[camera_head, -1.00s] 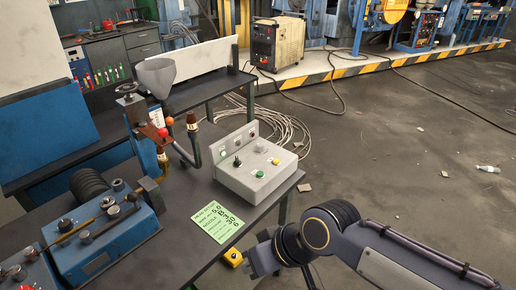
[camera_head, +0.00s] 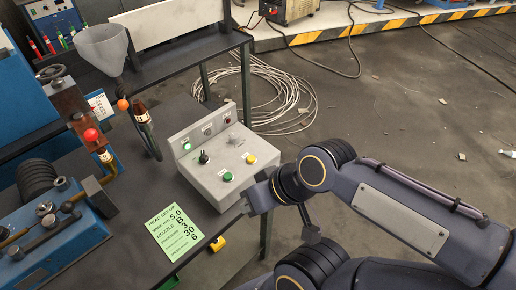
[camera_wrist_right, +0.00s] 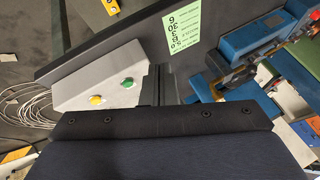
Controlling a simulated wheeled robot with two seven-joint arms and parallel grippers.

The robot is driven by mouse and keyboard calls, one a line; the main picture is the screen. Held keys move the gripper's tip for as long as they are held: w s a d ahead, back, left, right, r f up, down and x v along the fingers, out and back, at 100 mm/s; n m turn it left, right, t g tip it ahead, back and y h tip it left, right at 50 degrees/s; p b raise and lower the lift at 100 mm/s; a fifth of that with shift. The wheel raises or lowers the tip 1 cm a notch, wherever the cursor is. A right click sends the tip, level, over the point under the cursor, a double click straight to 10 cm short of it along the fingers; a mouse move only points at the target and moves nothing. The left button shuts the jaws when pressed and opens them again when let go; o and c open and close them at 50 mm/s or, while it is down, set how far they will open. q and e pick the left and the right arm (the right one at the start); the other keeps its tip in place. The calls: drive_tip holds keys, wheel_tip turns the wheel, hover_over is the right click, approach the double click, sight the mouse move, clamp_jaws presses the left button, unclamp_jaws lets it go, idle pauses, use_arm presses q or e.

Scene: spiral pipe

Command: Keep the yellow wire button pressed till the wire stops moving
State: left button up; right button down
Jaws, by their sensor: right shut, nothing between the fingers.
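The grey control box (camera_head: 215,165) sits on the dark table (camera_head: 190,270), with a yellow button (camera_head: 251,159) on its top right and a green button (camera_head: 228,176) nearer the front. The yellow button (camera_wrist_right: 96,100) and green button (camera_wrist_right: 127,83) also show in the right wrist view. My right gripper (camera_head: 245,206) is shut and empty beside the box's front right corner, apart from the yellow button. In the wrist view, its fingers (camera_wrist_right: 161,85) point up the picture beside the box. My left gripper is not in view.
A green note (camera_head: 174,234) lies on the table left of my right gripper. A funnel (camera_head: 103,48) and blue machine (camera_head: 50,230) stand to the left. A loose wire coil (camera_head: 285,105) lies on the floor behind the box.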

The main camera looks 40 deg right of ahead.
drive_tip(key=shift+a, duration=0.1)
drive_tip(key=w+d+r+n+g+h+p, duration=0.1)
drive_tip(key=w+d+n+g+h+p, duration=0.6)
drive_tip(key=d, duration=0.4)
drive_tip(key=w+d+n+t+h+p, duration=0.2)
drive_tip(key=w+n+h+p, duration=0.3)
drive_tip(key=w, duration=0.5)
drive_tip(key=shift+w+f+n+t+h, duration=0.25)
drive_tip(key=shift+w+n+t+h, duration=0.15)
drive_tip(key=shift+n+t, duration=0.15)
drive_tip(key=shift+f, duration=0.1)
